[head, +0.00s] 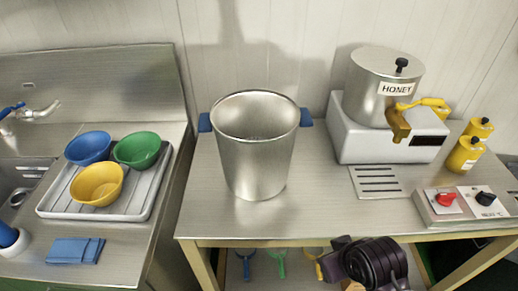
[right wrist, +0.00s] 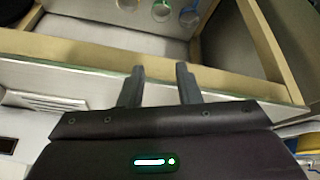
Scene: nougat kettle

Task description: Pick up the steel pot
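The steel pot (head: 254,160) stands upright on the steel worktable, left of its middle. It is tall, open at the top and looks empty, with a blue handle on each side, left (head: 205,122) and right (head: 306,117). My right gripper shows in the right wrist view (right wrist: 160,76) with its two dark fingers apart and nothing between them. In the head view my dark right arm is low at the front edge of the table, right of the pot and well apart from it. My left gripper is not in view.
The honey tank (head: 378,95) sits on a white base (head: 350,139) at the back right, near yellow bottles (head: 465,155). A control panel (head: 466,206) is at the right. A tray (head: 140,202) with bowls is at the left. Table space in front of the pot is clear.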

